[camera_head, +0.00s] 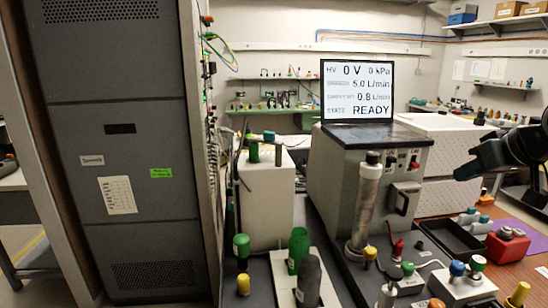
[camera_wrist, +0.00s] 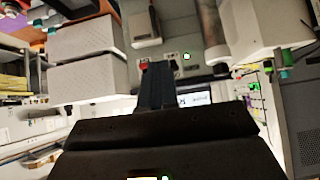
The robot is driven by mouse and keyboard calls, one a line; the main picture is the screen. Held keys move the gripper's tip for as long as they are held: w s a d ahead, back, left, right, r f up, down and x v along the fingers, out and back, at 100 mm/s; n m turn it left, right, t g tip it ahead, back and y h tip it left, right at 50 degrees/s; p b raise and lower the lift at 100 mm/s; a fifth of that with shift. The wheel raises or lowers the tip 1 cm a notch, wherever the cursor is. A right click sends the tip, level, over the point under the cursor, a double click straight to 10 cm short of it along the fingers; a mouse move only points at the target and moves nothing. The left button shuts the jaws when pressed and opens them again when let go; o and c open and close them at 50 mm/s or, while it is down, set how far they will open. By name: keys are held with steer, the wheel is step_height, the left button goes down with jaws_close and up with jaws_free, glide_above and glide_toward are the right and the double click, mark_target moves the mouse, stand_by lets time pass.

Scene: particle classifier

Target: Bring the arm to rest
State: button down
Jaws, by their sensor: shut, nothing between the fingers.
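My dark arm enters the head view at the right edge, and my gripper (camera_head: 462,173) points left in the air, over the right side of the bench. In the wrist view my gripper (camera_wrist: 157,68) has its dark fingers together with nothing between them. The grey classifier unit (camera_head: 355,180) stands left of my gripper, apart from it. On top of the unit a screen (camera_head: 357,92) reads 0 V, 0 kPa, 5.0 L/min, 0.8 L/min and READY.
A tall grey cabinet (camera_head: 120,225) stands at the left. White boxes (camera_head: 455,165) stand behind my gripper. Below it are a black tray (camera_head: 447,238), a red block (camera_head: 507,246) and several coloured-capped parts.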

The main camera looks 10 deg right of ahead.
steer(key=a+f+t, duration=0.1)
steer(key=a+f, duration=0.3)
steer(key=s+a+f+m+y, duration=0.1)
steer(key=a+f, duration=0.4)
steer(key=s+a+f+t, duration=0.1)
steer(key=a+f, duration=0.3)
steer(key=shift+s+a+f+m+t+y, duration=0.15)
steer(key=shift+s+f+m+t+y, duration=0.15)
steer(key=shift+m+y, duration=0.1)
steer(key=s+a+f+m+t+h, duration=0.1)
steer(key=s+a+f, duration=0.3)
steer(key=s, duration=0.3)
steer(key=s+a+f+m+h, duration=0.1)
steer(key=s+a+f, duration=0.25)
steer(key=s, duration=0.35)
steer(key=s+a+f+m+t, duration=0.1)
steer(key=s+a+f, duration=0.35)
steer(key=s, duration=0.35)
steer(key=s+d+r+n, duration=0.1)
steer(key=s+r+n, duration=0.1)
steer(key=s, duration=1)
steer(key=s+d+r+n, duration=0.1)
steer(key=s+r, duration=0.4)
steer(key=s, duration=0.7)
steer(key=shift+s+n+t, duration=0.3)
steer(key=shift+n+t, duration=0.1)
steer(key=shift+n, duration=0.3)
